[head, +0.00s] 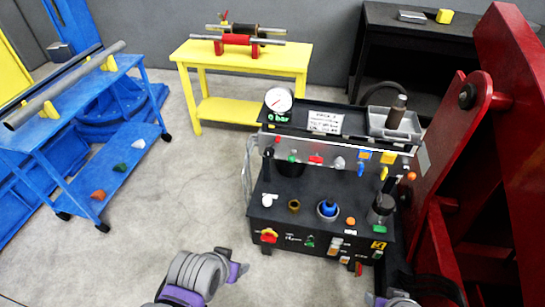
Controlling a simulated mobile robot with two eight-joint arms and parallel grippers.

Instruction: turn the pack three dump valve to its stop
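The black hydraulic pack (280,230) stands right of centre in the head view. A small card (325,123) on its upper shelf seems to read "PACK 3", though the print is blurred. A red knob on a yellow plate (268,236) sits low on its front left. A red lever (316,160) and other coloured handles line the back panel. I cannot tell which is the dump valve. My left gripper (238,272), grey and purple, is at the bottom centre, apart from the pack. My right gripper (376,299) is barely in view at the bottom edge. Their finger openings are unclear.
A gauge (278,100) and a green "0 bar" readout top the pack. A large red frame (475,150) closes off the right side. A blue cart (100,165) stands left, a yellow table (190,60) behind. Floor is clear left of the pack.

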